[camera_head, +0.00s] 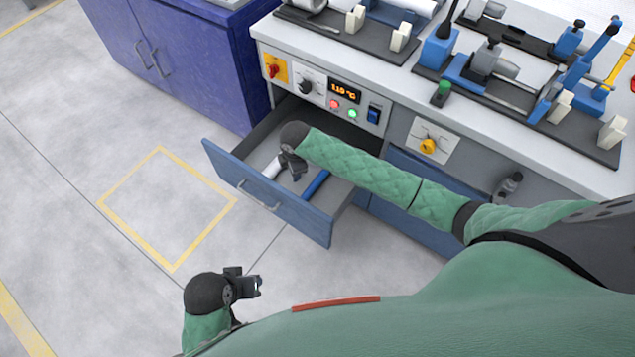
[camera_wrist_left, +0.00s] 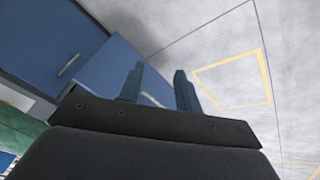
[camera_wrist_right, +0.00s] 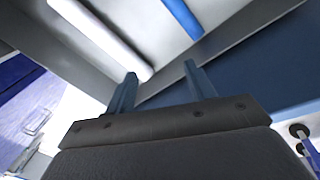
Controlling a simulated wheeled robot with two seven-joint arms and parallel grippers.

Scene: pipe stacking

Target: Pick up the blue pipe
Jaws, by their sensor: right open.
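The blue pipe (camera_head: 316,184) lies in the open drawer (camera_head: 270,205), right of my right gripper in the head view. In the right wrist view the blue pipe (camera_wrist_right: 182,17) shows at the top, beyond the fingertips. My right gripper (camera_head: 294,171) is over the drawer, its fingers apart and empty, between the blue pipe and a white pipe (camera_head: 272,168). The white pipe (camera_wrist_right: 98,36) also shows at upper left in the right wrist view. My left gripper (camera_head: 257,286) is away from the drawer over the floor, its fingers apart and empty in the left wrist view (camera_wrist_left: 160,78).
The workbench (camera_head: 400,95) stands above the drawer, with fixtures, clamps and a control panel (camera_head: 340,95). A dark blue cabinet (camera_head: 190,60) stands left of it. The drawer's front panel and walls surround the pipes. The floor at left is clear, with yellow markings.

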